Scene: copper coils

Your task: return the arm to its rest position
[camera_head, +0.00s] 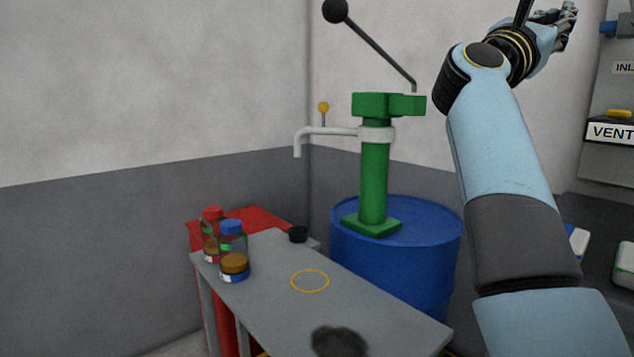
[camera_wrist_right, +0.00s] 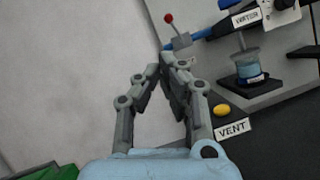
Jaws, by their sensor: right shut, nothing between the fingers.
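My right arm rises along the right side of the head view, and its gripper (camera_head: 566,14) is raised at the top right, partly cut by the frame edge. In the right wrist view the same gripper (camera_wrist_right: 176,66) has its fingertips together with nothing between them. It is in the air, apart from the table and the drum. My left gripper is in neither view.
A green pump (camera_head: 373,180) with a long lever stands on a blue drum (camera_head: 395,265). A wall panel (camera_head: 605,160) labelled VENT is at right.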

